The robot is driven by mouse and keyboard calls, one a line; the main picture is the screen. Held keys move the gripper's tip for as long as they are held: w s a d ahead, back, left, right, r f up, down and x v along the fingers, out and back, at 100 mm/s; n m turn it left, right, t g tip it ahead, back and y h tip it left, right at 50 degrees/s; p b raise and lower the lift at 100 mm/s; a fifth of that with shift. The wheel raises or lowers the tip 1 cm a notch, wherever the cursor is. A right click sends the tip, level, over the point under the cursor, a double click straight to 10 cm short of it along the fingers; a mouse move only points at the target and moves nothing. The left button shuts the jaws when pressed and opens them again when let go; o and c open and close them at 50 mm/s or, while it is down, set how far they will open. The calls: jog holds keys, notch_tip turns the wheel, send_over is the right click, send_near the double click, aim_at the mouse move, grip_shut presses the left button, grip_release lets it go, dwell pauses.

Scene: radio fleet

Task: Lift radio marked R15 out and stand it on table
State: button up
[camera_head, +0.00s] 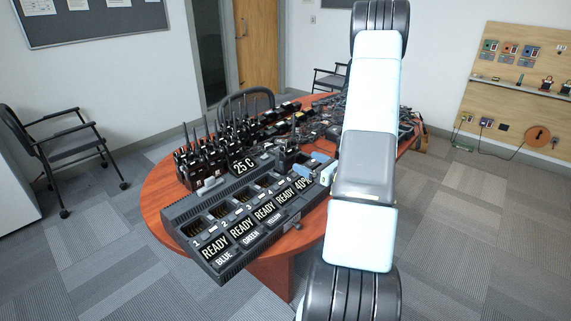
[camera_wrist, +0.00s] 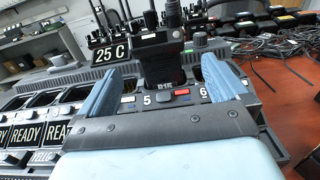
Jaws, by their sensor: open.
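A black radio (camera_wrist: 152,48) stands upright in a bay of the charger, near the numbers 5 and 6, in the wrist view. Small lettering on its lower front seems to read R15. In the head view the radio (camera_head: 287,150) stands at the charger's right end. My gripper (camera_wrist: 160,70) is open, its two blue fingers on either side of the radio's lower body with gaps visible. In the head view my gripper (camera_head: 318,168) is partly hidden by my arm. The black charger (camera_head: 196,244) lies on the red-brown table (camera_head: 155,200).
Several radios (camera_head: 205,153) with antennas stand behind the charger, near a display reading 25 C (camera_wrist: 110,53). Tangled cables (camera_wrist: 275,43) and more devices cover the table's back. Bare table (camera_wrist: 285,85) shows at the right of the wrist view.

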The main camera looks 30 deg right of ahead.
aim_at(286, 151)
jog(key=x, duration=0.5)
jog(key=shift+a+r+x, duration=0.1)
jog(key=shift+r+x, duration=0.05)
jog(key=shift+x, duration=1.2)
jog(key=shift+a+r+x, duration=0.1)
jog(key=shift+x, duration=1.25)
jog(key=shift+s, duration=0.1)
jog(key=c, duration=1.1)
jog(key=shift+r, duration=0.1)
